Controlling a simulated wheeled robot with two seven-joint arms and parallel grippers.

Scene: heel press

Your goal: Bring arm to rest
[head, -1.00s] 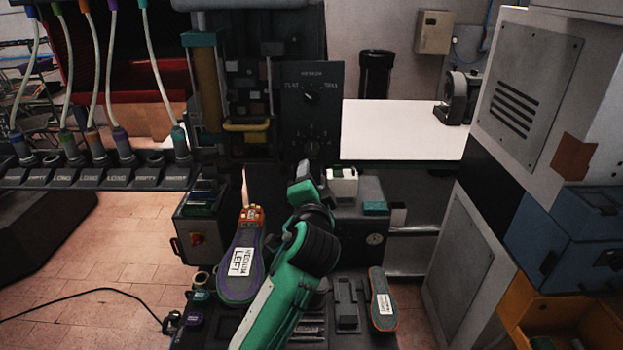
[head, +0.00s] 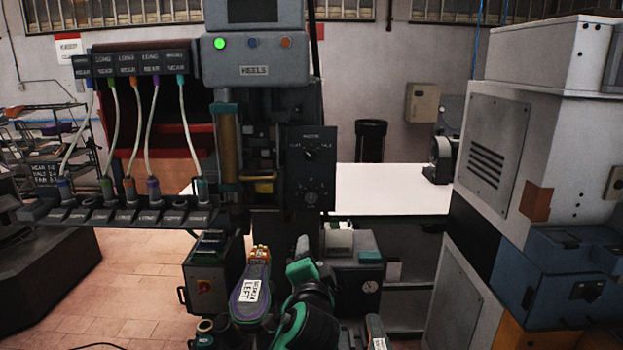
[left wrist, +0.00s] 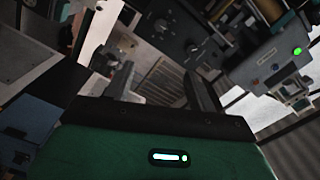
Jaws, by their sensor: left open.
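My left arm shows at the bottom middle of the head view, green and black, with its left gripper (head: 302,262) pointing away from me toward the heel press (head: 262,170). In the left wrist view the two dark jaws of the left gripper (left wrist: 160,82) stand apart, with no object visible between them. The press front lies beyond them, tilted in that view. The right gripper is in neither view.
A purple-edged sole with a white label (head: 250,290) stands just left of my arm. Another sole (head: 377,335) is partly cut off at lower right. A heel rack with tubes (head: 125,213) is left. Grey cabinets (head: 520,150) and a blue box (head: 575,280) stand right.

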